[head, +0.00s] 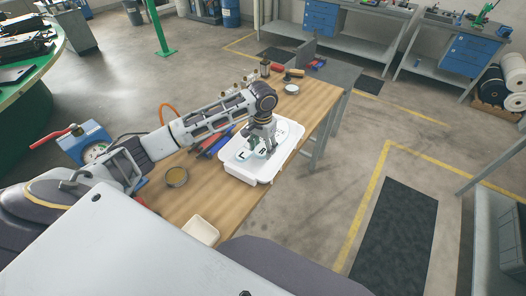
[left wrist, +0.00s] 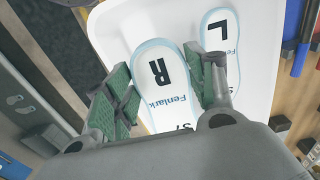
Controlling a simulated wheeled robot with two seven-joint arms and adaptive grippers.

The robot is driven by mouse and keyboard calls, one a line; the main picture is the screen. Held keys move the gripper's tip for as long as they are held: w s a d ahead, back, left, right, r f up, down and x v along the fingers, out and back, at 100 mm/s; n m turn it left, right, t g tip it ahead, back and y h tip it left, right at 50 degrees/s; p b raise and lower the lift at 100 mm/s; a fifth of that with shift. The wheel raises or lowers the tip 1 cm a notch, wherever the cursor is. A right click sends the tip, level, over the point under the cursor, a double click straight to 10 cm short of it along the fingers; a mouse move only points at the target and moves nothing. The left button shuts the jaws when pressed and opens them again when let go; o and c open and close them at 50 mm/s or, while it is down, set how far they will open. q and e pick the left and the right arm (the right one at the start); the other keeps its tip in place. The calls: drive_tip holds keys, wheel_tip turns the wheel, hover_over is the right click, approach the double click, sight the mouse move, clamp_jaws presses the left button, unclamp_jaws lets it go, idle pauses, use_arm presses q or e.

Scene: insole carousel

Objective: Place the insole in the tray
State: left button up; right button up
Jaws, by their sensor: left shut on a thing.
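The white tray (head: 238,172) lies on the wooden workbench; its floor also shows in the left wrist view (left wrist: 115,25). My left gripper (head: 264,146) is over the tray, pointing down. In the left wrist view its green-padded fingers (left wrist: 165,80) are shut on the insole marked R (left wrist: 160,95), one on each side edge. The R insole is over the tray floor; I cannot tell whether it touches it. A second insole, marked L (left wrist: 226,48), lies in the tray beside it. The heel ends are partly hidden by my gripper. My right gripper is out of view.
A green round carousel (head: 40,82) stands at the far left.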

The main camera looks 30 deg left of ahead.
use_arm(q)
hover_over(263, 167)
drive_tip(key=shift+f, duration=2.85)
drive_tip(key=shift+s, duration=0.1)
drive_tip(key=shift+f+p, duration=0.35)
drive_tip(key=shift+f, duration=1.5)
drive_tip(key=o, duration=1)
drive_tip(key=shift+f, duration=0.1)
wheel_tip(263, 167, up, 12)
drive_tip(key=shift+r+b, duration=0.15)
drive_tip(key=shift+b, duration=0.35)
